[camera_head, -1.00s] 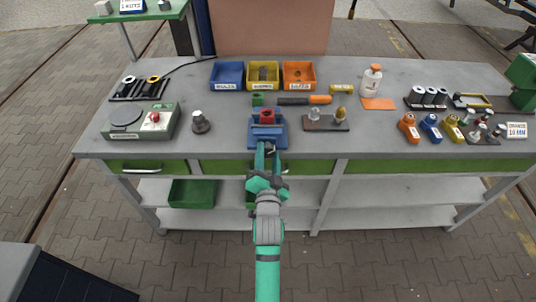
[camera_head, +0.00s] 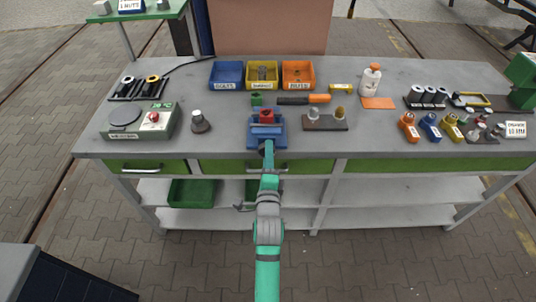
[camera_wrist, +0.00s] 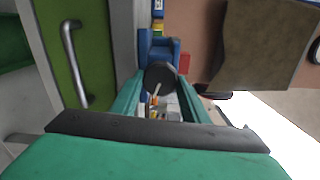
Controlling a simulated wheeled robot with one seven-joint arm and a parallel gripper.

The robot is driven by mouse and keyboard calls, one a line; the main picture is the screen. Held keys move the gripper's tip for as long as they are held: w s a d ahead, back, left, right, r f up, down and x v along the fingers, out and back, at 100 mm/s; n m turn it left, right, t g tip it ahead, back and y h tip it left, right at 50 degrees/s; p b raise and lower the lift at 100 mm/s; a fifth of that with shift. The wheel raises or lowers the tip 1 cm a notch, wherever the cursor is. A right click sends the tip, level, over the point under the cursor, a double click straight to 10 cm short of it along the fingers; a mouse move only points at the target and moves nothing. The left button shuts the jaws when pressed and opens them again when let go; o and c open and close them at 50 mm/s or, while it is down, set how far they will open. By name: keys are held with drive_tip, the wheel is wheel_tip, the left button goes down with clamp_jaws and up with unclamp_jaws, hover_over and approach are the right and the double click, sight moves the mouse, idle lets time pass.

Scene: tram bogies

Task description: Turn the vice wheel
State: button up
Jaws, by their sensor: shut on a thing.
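The blue vice (camera_head: 267,131) stands at the front edge of the workbench, with a red block (camera_head: 266,116) in its jaws. In the wrist view the vice (camera_wrist: 152,46) is seen from the front, with its dark round wheel (camera_wrist: 160,76) facing me. My gripper (camera_wrist: 158,92) has one green finger on each side of the wheel and is shut on it. In the head view my gripper (camera_head: 269,150) reaches the vice's front, and my arm hides the wheel there.
The grey bench top (camera_head: 225,145) holds a scale (camera_head: 140,121) and a dark knobbed weight (camera_head: 200,122) to the left. A dark stand (camera_head: 326,122) is close on the right. Green drawers (camera_head: 147,167) with protruding handles run below the edge.

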drive_tip(key=shift+f+m, duration=0.2)
drive_tip(key=shift+m, duration=3.7)
drive_tip(key=o, duration=1.1)
drive_tip(key=shift+c, duration=0.2)
drive_tip(key=shift+s, duration=0.1)
drive_tip(key=s, duration=1)
drive_tip(key=shift+s, duration=0.4)
